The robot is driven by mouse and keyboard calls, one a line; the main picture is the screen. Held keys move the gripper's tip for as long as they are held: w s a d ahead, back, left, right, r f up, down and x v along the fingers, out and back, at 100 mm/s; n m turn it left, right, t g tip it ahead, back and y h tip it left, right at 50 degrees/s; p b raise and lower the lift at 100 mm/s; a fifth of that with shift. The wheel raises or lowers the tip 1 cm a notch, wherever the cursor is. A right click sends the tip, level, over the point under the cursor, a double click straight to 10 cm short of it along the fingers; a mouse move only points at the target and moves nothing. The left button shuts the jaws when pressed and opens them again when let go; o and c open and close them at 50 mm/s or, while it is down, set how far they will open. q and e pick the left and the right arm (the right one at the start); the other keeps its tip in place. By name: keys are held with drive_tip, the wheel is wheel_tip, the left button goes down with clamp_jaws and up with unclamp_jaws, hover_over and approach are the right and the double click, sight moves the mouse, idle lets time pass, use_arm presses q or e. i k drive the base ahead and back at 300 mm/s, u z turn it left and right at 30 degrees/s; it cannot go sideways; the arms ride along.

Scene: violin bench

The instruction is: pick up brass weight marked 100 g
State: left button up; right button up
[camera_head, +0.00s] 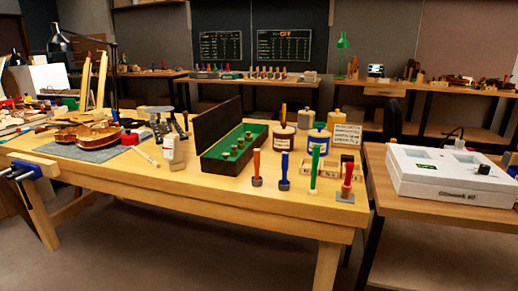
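Neither of my grippers shows in the head view.
Several upright colour-handled tools (284,172) stand near the front right edge. Jars (319,138) and a small sign (346,134) are behind them. Violin parts (85,135) lie at left. A white device (450,172) is on another table.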

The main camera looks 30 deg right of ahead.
sight(241, 145)
drive_tip(key=z, duration=1.6)
drive_tip(key=i, duration=1)
drive_tip(key=u, duration=0.05)
